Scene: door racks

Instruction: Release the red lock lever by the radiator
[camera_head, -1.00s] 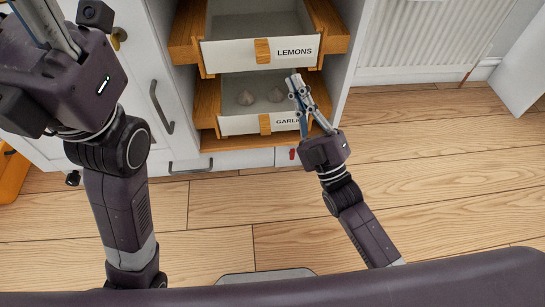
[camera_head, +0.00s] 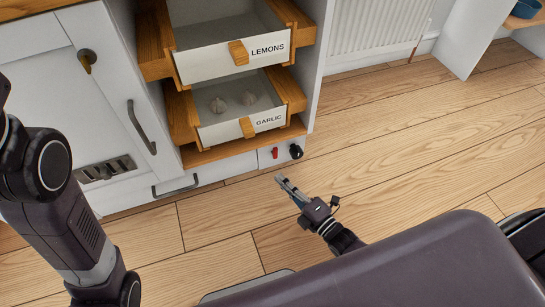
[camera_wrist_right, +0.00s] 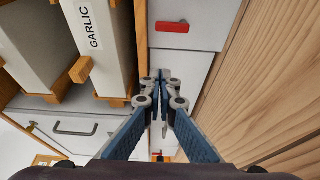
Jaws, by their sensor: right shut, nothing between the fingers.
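The red lock lever (camera_head: 275,153) is small and sits on a white panel low on the cabinet, under the garlic drawer and left of a black knob (camera_head: 296,151). In the right wrist view the lever (camera_wrist_right: 172,27) lies horizontal, beyond my fingertips. My right gripper (camera_head: 282,182) is shut and empty, low over the floor in front of the lever. Its fingers (camera_wrist_right: 163,76) meet at the tips, apart from the lever. My left arm comes in at the left edge, but its gripper is outside the view.
The radiator (camera_head: 378,27) is on the wall behind, to the right of the cabinet. Above the lever, the garlic drawer (camera_head: 228,130) and lemons drawer (camera_head: 218,66) stand pulled out. A white side panel (camera_head: 488,38) stands at the upper right. The floor (camera_head: 400,130) is clear.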

